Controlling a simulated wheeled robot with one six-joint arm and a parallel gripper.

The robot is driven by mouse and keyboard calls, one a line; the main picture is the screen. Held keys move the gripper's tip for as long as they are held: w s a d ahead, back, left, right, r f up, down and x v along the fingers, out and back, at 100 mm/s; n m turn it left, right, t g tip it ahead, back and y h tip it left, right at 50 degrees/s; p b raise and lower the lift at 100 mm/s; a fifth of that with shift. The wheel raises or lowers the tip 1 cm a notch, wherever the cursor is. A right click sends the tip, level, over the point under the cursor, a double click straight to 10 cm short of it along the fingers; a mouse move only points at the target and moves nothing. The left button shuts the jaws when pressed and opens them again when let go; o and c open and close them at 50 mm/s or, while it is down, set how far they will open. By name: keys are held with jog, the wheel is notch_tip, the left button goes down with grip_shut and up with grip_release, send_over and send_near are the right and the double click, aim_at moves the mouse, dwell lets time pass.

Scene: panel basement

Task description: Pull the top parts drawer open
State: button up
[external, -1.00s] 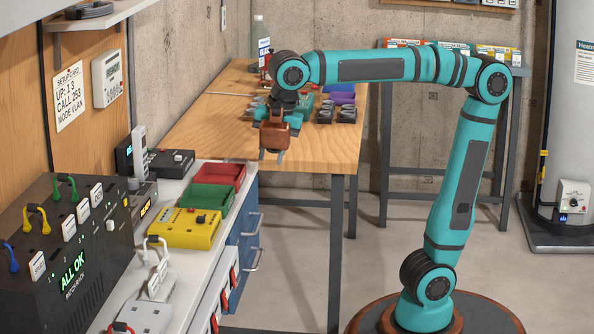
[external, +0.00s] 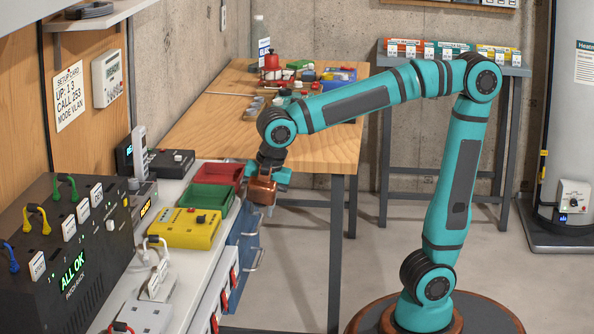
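The blue parts drawers (external: 243,240) are at the right side of the workbench, below its top. Their metal handles face right. A lower handle (external: 256,261) is in plain view. The top handle is partly hidden close under my gripper. My gripper (external: 267,208) points down, just above and beside the top drawer's front. Its finger gap is too small and hidden to show whether it is open or shut. I cannot tell whether it touches the handle. The drawer fronts look flush with the bench.
Red (external: 219,176) and green (external: 207,198) trays and a yellow box (external: 184,229) stand on the bench beside my gripper. A wooden table (external: 315,151) with bottles and small parts stands behind. The floor (external: 300,270) right of the drawers is clear.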

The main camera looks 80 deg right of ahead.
jog(key=shift+w+f, duration=0.15)
jog(key=shift+f, duration=0.6)
jog(key=shift+w+f, duration=0.15)
jog(key=shift+f, duration=0.55)
grip_shut()
